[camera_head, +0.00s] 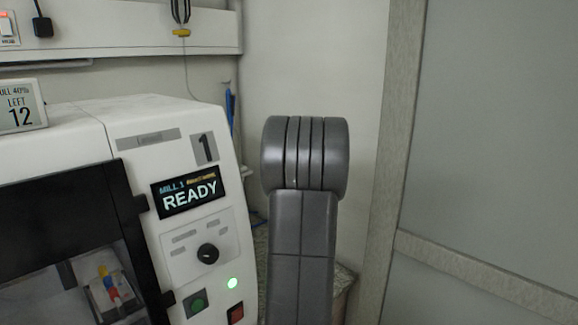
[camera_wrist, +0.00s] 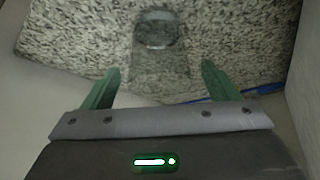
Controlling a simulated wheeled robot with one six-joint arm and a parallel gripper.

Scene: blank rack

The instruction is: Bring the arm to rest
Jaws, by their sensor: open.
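In the head view my arm (camera_head: 305,220) stands upright in the middle, grey, with its rounded joint at the top. The gripper itself is hidden in that view. In the wrist view my gripper (camera_wrist: 160,88) shows two green fingers spread apart with nothing between them. Beyond the fingers is a speckled stone-like surface (camera_wrist: 70,40). A round, greyish, see-through shape (camera_wrist: 158,32) shows on it; I cannot tell what it is.
A white mill (camera_head: 120,125) marked 1 stands close on the left, its screen (camera_head: 188,192) reading READY and a green light (camera_head: 233,283) lit. A small display (camera_head: 20,108) reads 12. A grey panel (camera_head: 500,130) with a speckled frame is on the right. A blue item (camera_wrist: 265,89) lies by the wall.

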